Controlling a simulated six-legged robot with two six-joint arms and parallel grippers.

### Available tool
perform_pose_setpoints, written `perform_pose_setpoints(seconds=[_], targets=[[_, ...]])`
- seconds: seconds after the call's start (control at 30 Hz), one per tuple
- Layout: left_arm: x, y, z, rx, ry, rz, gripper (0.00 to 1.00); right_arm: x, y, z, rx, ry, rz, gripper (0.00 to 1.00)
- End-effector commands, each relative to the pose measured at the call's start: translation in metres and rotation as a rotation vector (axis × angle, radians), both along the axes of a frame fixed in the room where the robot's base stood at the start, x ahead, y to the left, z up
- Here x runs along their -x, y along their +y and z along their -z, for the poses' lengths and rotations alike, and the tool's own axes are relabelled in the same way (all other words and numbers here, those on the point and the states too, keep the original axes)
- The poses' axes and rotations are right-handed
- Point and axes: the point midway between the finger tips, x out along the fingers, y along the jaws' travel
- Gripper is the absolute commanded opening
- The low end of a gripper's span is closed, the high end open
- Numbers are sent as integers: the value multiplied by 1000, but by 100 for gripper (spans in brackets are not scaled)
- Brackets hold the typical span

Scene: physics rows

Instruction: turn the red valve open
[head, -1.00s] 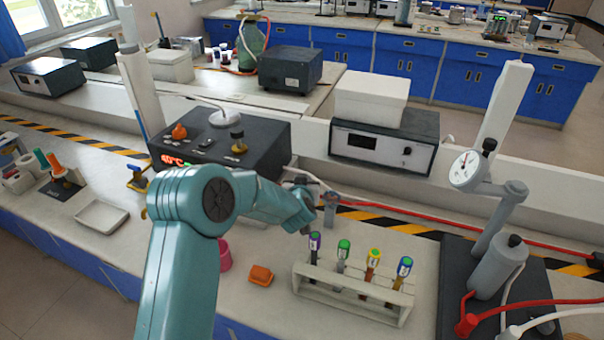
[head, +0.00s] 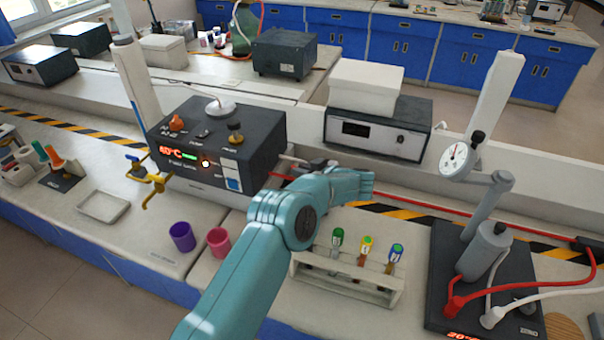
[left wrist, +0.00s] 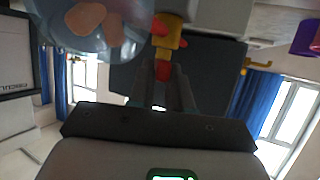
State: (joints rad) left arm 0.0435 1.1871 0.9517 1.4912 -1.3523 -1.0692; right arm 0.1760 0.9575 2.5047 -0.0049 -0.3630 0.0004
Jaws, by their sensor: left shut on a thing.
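The red valve (left wrist: 162,69) shows in the left wrist view as a red handle on a yellow body (left wrist: 168,28). The handle sits between the fingertips of my left gripper (left wrist: 163,82), which is shut on it. In the head view my left arm reaches over the bench, and its gripper (head: 291,171) points left, beside the black heater box (head: 262,150). Only a small red piece shows by the fingertips there; my arm hides the rest. How far the valve is turned cannot be told. My right gripper is not in view.
A test tube rack (head: 345,278) stands just in front of my arm. A purple cup (head: 182,237) and a pink cup (head: 218,242) stand left of it. A yellow tap (head: 155,188) is by the heater. A grey stand with a gauge (head: 457,157) stands at right.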

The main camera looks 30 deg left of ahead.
Motion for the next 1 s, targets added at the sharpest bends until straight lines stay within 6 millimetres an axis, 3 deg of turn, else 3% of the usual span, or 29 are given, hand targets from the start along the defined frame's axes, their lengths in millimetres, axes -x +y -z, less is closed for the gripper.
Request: perform_pose_setpoints(seconds=[0.5, 1.0], targets=[[-3, 1, 0, -3, -6, -143, 0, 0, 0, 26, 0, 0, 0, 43], [-3, 2, -3, -6, -6, -186, 0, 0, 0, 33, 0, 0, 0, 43]])
